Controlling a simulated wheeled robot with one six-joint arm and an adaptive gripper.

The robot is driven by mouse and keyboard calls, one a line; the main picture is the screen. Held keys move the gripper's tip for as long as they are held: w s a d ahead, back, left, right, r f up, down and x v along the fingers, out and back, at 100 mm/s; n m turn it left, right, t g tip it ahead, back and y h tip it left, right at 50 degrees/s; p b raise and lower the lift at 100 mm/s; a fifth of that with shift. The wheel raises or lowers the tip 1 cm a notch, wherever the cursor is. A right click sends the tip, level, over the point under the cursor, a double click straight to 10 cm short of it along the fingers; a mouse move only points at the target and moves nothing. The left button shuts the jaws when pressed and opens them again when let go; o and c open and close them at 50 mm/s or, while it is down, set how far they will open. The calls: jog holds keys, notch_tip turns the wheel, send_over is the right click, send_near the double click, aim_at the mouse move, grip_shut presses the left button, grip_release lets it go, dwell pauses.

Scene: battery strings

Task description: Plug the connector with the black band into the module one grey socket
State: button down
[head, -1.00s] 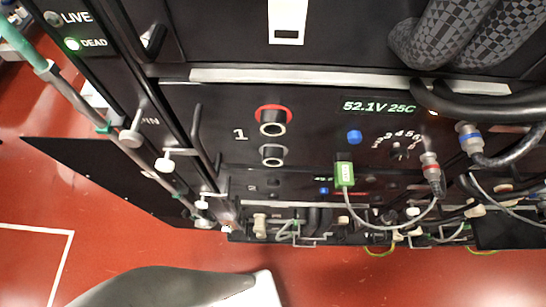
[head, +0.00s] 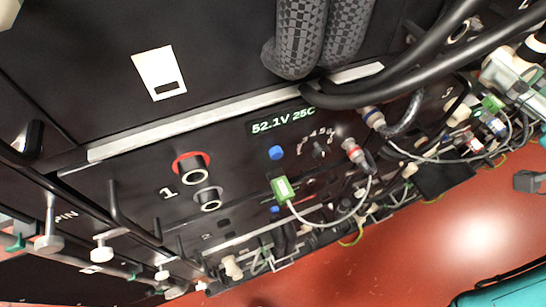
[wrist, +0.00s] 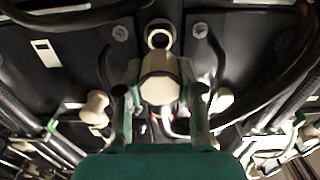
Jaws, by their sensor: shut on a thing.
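The module one panel carries the figure 1, a red-ringed socket (head: 190,165) and, just below it, a grey-ringed socket (head: 208,198). Both look empty and unobstructed in the head view. In the wrist view my gripper (wrist: 160,98) has its fingers on either side of a pale cream cylindrical piece (wrist: 158,80) and is shut on it. A pale ring (wrist: 158,38) shows just beyond that piece. A pale part with a black band (head: 534,46) shows at the head view's upper right edge, partly cut off.
A green-tagged plug (head: 283,190) trails a grey cable. Thick black cables (head: 440,50) and braided hoses (head: 318,40) hang above. Pale knobs (wrist: 97,100) stand beside my gripper.

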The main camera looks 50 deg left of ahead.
jog(key=shift+v, duration=1.4)
jog(key=shift+f, duration=0.1)
